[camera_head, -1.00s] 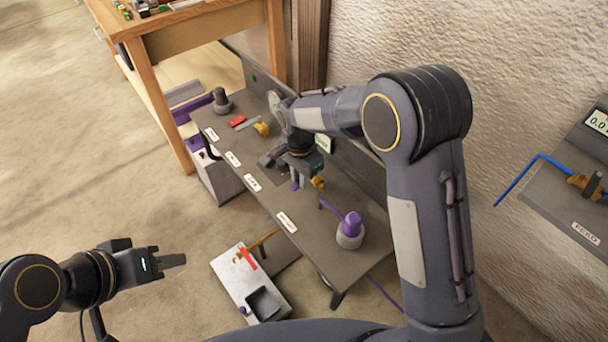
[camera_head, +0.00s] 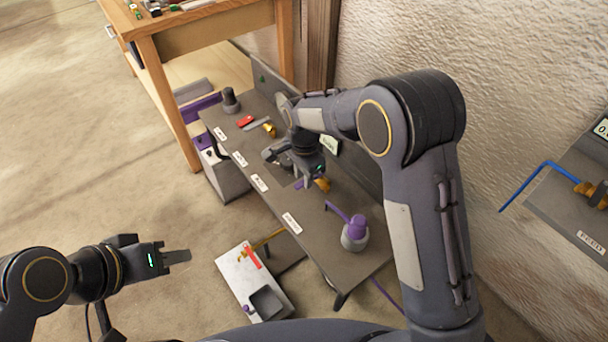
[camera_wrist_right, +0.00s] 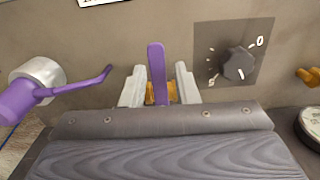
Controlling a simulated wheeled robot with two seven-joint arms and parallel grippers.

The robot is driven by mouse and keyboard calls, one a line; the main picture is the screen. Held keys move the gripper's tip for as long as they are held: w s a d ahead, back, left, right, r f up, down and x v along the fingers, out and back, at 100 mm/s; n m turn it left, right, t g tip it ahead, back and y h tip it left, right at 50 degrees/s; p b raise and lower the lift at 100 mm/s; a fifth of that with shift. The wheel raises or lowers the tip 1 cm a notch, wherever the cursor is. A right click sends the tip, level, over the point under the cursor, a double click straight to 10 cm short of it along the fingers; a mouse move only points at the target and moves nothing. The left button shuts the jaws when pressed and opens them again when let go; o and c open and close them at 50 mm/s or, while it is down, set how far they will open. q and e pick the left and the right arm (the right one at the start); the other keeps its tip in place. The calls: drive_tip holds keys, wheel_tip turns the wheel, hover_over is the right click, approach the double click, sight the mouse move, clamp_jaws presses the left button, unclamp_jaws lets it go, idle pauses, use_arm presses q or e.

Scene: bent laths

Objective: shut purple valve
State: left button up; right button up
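The purple valve shows in the right wrist view as an upright, flat purple handle (camera_wrist_right: 157,75) in front of a brass body (camera_wrist_right: 172,92). My right gripper (camera_wrist_right: 160,88) has one pale finger on each side of the handle. A gap shows at the right finger; the left finger is very near the handle, and I cannot tell if it touches. In the head view my right gripper (camera_head: 308,184) is low over the bench and mostly hides the valve. My left gripper (camera_head: 178,256) is over the floor, away from the bench, seen side-on; its opening is unclear.
On the grey bench (camera_head: 335,257) stands a purple-topped fitting (camera_head: 355,231) with a purple spout, right of the right gripper. A dial knob (camera_wrist_right: 238,64) is beside the valve. A small case (camera_head: 255,282) lies on the floor. A wooden table (camera_head: 205,25) stands behind.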

drive_tip(key=shift+o, duration=0.9)
wheel_tip(320, 180, up, 8)
drive_tip(key=p, duration=0.1)
drive_tip(key=shift+f, duration=0.1)
